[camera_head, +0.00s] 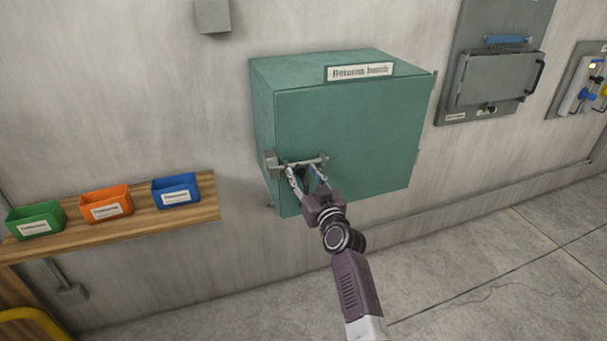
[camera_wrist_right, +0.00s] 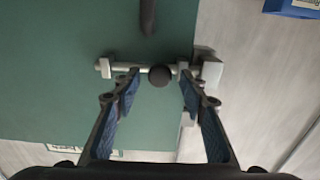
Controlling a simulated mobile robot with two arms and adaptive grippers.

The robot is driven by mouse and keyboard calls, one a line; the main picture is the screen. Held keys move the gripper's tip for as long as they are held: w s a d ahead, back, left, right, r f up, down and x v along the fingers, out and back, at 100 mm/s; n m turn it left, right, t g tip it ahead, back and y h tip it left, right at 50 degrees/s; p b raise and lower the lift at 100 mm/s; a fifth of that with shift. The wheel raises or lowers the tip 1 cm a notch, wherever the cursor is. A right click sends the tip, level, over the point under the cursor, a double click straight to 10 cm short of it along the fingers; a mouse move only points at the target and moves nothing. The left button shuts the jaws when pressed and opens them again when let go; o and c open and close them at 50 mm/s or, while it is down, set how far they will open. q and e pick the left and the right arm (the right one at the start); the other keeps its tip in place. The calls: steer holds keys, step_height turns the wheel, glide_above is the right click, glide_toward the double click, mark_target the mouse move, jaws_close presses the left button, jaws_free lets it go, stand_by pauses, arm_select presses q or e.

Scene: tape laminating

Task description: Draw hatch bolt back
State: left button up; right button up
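The green hatch box (camera_head: 350,125), labelled "Returns hatch", is on the wall with its door shut. Its bolt (camera_head: 312,161) is a pale horizontal rod at the door's lower left, reaching to a grey bracket (camera_head: 270,164). In the right wrist view, the bolt rod (camera_wrist_right: 108,68) carries a round black knob (camera_wrist_right: 160,75), and the bracket (camera_wrist_right: 211,74) is on the right. My right gripper (camera_head: 304,174) is at the bolt. Its fingers (camera_wrist_right: 160,82) are open on either side of the knob, with gaps showing. My left gripper is out of view.
A wooden shelf (camera_head: 130,220) at left holds a green bin (camera_head: 36,219), an orange bin (camera_head: 106,203) and a blue bin (camera_head: 176,190). A dark handle (camera_wrist_right: 148,15) is on the door. A grey wall panel (camera_head: 498,78) is at upper right. The floor at right is clear.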

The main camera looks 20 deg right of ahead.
mark_target(312, 162)
steer(key=shift+c, duration=0.3)
jaws_close()
steer(key=shift+d+f, duration=0.1)
steer(key=shift+d, duration=0.25)
steer(key=d+b, duration=0.1)
steer(key=d, duration=0.2)
steer(key=shift+d+b, duration=0.3)
